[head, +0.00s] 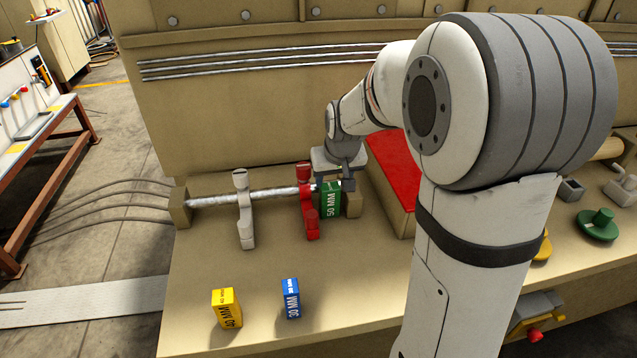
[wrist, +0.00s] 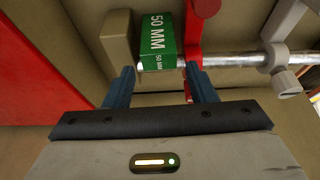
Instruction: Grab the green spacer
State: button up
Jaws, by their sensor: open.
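The green spacer (head: 331,200), marked 50 MM, stands on the bench beside a red clamp (head: 307,205) on a metal rod (head: 270,193). A beige end block (head: 352,204) is on its other side. In the wrist view the green spacer (wrist: 158,42) lies just ahead of my gripper (wrist: 163,72), roughly between the two open blue fingers. The right finger is close to the red clamp. I cannot tell whether either finger touches the spacer. In the head view my gripper (head: 335,183) is at the spacer, partly hidden by its own wrist.
A white clamp (head: 244,210) sits further left on the rod. A yellow block (head: 226,308) and a blue 30 MM block (head: 291,298) stand near the front edge.

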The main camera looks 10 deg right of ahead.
aim_at(330, 186)
jog(key=shift+w+f, duration=0.75)
jog(key=shift+p+x, duration=0.75)
jog(key=shift+x, duration=2.8)
jog(key=shift+w+d, duration=0.1)
jog(key=shift+c, duration=0.3)
jog(key=shift+r, duration=0.1)
jog(key=c, duration=0.9)
